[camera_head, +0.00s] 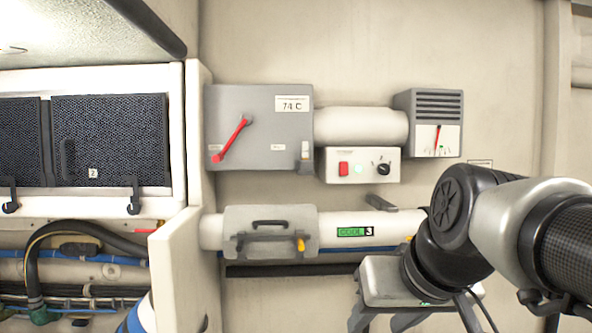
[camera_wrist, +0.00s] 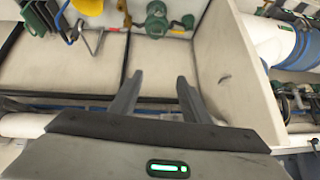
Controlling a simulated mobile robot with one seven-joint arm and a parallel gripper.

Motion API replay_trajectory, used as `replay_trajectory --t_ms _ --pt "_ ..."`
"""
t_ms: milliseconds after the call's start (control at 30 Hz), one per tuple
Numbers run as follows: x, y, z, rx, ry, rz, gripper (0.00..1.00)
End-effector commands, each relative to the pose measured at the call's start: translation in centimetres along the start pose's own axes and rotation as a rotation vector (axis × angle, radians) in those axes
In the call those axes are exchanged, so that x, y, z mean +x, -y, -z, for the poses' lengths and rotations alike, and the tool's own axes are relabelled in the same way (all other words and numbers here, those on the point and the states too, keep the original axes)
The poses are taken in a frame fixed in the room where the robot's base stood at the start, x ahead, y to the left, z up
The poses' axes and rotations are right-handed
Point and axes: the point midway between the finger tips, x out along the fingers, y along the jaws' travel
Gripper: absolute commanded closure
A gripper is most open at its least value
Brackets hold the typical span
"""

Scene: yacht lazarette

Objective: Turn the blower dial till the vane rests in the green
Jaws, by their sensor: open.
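The black blower dial (camera_head: 383,168) sits on the right of a small white control box (camera_head: 361,178), beside a pale green lamp (camera_head: 358,168) and a red switch (camera_head: 343,168). A grey vented housing (camera_head: 429,108) to its upper right has a white scale (camera_head: 447,143) with a thin red vane (camera_head: 437,138), nearly upright. Small green marks show on the scale, but whether the vane lies in the green is too small to tell. My gripper (camera_head: 413,318) is below the control box, pointing down, away from the dial. In the wrist view its open fingers (camera_wrist: 159,82) hold nothing.
A grey panel (camera_head: 245,105) with a red lever (camera_head: 231,139) stands left of the box. A white pipe (camera_head: 375,228) with a clamp cover (camera_head: 270,218) runs below it. A white partition (camera_wrist: 245,75) and green valves (camera_wrist: 157,20) show in the wrist view. The wall right of the housing is mostly bare.

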Motion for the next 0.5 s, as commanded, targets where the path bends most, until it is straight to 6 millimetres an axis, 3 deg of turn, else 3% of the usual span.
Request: replay_trajectory --t_ms 167,300,400,500 --pt "-2.3 -2.5 10.3 0.011 -0.163 0.023 0.57" --pt "-5.5 -6.1 19.8 -0.009 -0.329 0.002 0.57" --pt "-7.6 -8.5 24.8 -0.031 -0.418 -0.032 0.57" --pt "-9.0 -10.0 27.8 -0.05 -0.471 -0.06 0.57"
